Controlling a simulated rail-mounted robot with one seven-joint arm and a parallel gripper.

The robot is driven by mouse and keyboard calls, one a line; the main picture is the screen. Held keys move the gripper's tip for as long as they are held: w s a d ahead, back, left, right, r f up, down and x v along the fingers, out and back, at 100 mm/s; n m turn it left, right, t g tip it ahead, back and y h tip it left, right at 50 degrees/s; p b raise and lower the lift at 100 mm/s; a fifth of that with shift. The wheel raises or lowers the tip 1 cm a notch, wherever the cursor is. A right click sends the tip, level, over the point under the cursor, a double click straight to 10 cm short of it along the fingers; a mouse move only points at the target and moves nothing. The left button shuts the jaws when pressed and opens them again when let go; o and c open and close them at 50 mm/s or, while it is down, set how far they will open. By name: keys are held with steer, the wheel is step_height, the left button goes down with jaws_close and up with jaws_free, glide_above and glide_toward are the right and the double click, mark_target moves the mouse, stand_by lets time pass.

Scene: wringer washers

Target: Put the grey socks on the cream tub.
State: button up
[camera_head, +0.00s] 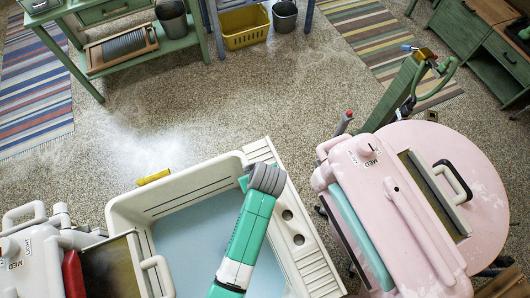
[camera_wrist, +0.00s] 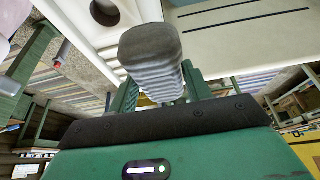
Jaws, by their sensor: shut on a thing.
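My gripper (camera_head: 255,187) is shut on the grey socks (camera_head: 268,178), a rounded, ribbed grey bundle. In the wrist view the socks (camera_wrist: 150,55) stick out beyond the green fingers of my gripper (camera_wrist: 160,88). The cream tub (camera_head: 122,207) stands at bottom centre in the head view, with pale blue water inside and a ledge with round holes along its right side. The socks appear over the tub's far right corner in the head view. I cannot tell their height above it or whether they touch it. Cream surfaces of the tub (camera_wrist: 240,45) also show in the wrist view.
A pink wringer washer (camera_head: 425,200) stands close on the right, and a white wringer washer (camera_head: 40,258) stands at lower left. A green table (camera_head: 135,45), a yellow basket (camera_head: 245,27) and grey buckets (camera_head: 285,17) are at the back. The speckled floor between is clear.

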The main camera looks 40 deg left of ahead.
steer(key=b, duration=0.1)
glide_above(261, 158)
steer(key=d, duration=0.2)
steer(key=shift+s+a+f, duration=0.25)
steer(key=shift+s+f, duration=0.2)
steer(key=shift+w+a+f+b, duration=0.15)
steer(key=shift+f+b, duration=0.35)
steer(key=shift+f, duration=1.25)
steer(key=shift+f, duration=0.15)
steer(key=o, duration=0.9)
steer(key=p+v, duration=0.2)
steer(key=v, duration=1)
steer(key=shift+p, duration=0.35)
